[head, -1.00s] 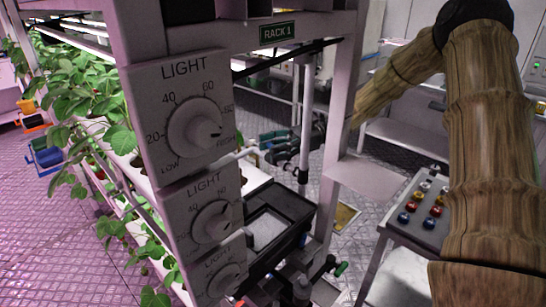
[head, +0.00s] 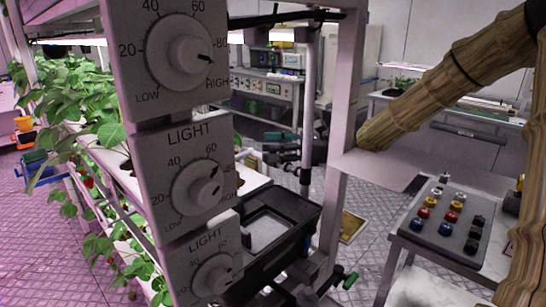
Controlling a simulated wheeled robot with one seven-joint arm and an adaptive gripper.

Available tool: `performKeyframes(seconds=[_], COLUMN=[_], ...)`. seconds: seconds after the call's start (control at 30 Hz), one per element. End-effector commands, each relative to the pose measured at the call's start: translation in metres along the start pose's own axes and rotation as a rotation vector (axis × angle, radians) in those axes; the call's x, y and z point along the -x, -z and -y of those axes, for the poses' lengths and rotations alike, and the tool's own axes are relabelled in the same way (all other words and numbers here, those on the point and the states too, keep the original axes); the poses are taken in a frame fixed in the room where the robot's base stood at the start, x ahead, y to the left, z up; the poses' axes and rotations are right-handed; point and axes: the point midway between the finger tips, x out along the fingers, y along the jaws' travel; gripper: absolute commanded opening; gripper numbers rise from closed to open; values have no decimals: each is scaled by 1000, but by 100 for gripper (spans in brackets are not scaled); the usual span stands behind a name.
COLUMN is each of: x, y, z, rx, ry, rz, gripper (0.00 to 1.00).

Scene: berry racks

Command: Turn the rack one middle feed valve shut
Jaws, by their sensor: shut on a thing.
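My gripper (head: 281,147) is dark and small, at the end of my brown arm. It reaches behind the rack's right post and sits at the grey vertical pipe (head: 306,95) inside rack one. It is shut on the middle feed valve (head: 304,153), a dark fitting on that pipe. The pipe, post and gripper hide much of the valve, so its handle angle cannot be told. A lower feed valve with a green handle end (head: 350,280) shows below, apart from my gripper.
Several white light dials (head: 198,188) stack on the rack's front post. A black tank (head: 292,205) stands inside the rack. Leafy plants (head: 85,110) fill the left. A panel of coloured knobs (head: 452,252) stands on a cart at right. A flat shelf plate (head: 380,169) juts from the right post.

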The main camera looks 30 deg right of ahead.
Motion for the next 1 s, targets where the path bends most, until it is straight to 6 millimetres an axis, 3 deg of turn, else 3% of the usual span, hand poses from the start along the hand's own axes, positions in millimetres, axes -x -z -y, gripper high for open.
performKeyframes(seconds=[0.7, 0.73, 0.8, 0.83, 1.0], x=[0, 0, 0, 0, 0], y=[-1, -1, -1, -1, -1], z=[0, 0, 0, 0, 0], rx=[1, 1, 1, 1, 1], ry=[47, 47, 47, 47, 47], rz=[1, 1, 1, 1, 0], gripper=[31, 60, 73, 77, 77])
